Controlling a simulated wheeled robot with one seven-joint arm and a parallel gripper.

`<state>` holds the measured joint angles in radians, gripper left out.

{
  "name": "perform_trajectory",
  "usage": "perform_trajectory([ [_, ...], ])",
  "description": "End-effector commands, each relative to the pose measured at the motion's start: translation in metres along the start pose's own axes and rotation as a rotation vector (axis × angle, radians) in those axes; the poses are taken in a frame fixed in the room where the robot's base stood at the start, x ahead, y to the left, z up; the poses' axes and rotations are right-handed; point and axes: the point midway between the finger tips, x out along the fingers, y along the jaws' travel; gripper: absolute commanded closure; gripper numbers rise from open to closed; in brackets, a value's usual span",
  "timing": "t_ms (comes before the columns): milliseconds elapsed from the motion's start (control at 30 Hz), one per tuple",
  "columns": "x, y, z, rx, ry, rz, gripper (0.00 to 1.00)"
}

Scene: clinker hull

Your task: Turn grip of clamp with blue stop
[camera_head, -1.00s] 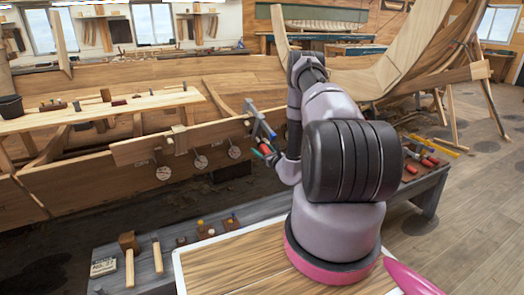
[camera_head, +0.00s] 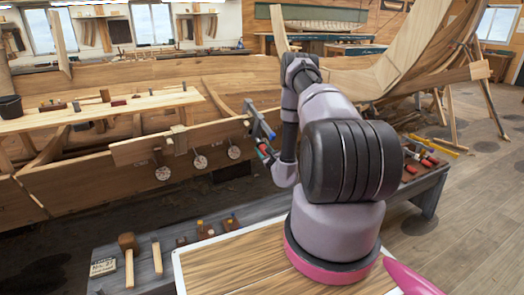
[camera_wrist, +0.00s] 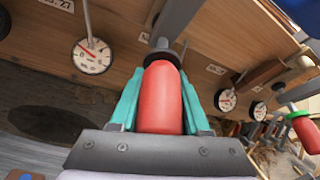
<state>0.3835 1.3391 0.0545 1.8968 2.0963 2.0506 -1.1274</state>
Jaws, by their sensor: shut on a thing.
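In the wrist view my gripper (camera_wrist: 157,110) has its teal fingers on both sides of a red clamp grip (camera_wrist: 160,95), closed on it. A dark collar (camera_wrist: 160,55) and a grey screw rod (camera_wrist: 178,20) stand beyond the grip; I see no blue stop on this clamp. A second clamp with a red grip (camera_wrist: 306,130) and a green stop (camera_wrist: 298,115) is at the right edge. A dark blue piece (camera_wrist: 305,10) shows in the top right corner; I cannot tell what it belongs to. In the head view a grey-blue clamp (camera_head: 258,118) hangs on the plank beside my arm, its grip partly hidden.
Round white dials (camera_wrist: 92,56) hang along the wooden plank (camera_head: 140,148). A bench (camera_head: 90,265) with mallets (camera_head: 128,255) and small blocks stands in front. Loose red-handled tools (camera_head: 425,160) lie to the right. The floor at right is open.

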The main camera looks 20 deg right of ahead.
Motion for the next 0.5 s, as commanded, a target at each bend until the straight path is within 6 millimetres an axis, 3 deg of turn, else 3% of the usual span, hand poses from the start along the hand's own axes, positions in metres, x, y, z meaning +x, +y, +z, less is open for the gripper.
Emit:
perform_trajectory([
  [500,0.0,-0.0047,0.0015,-0.339,-0.002,-0.149,1.0],
])
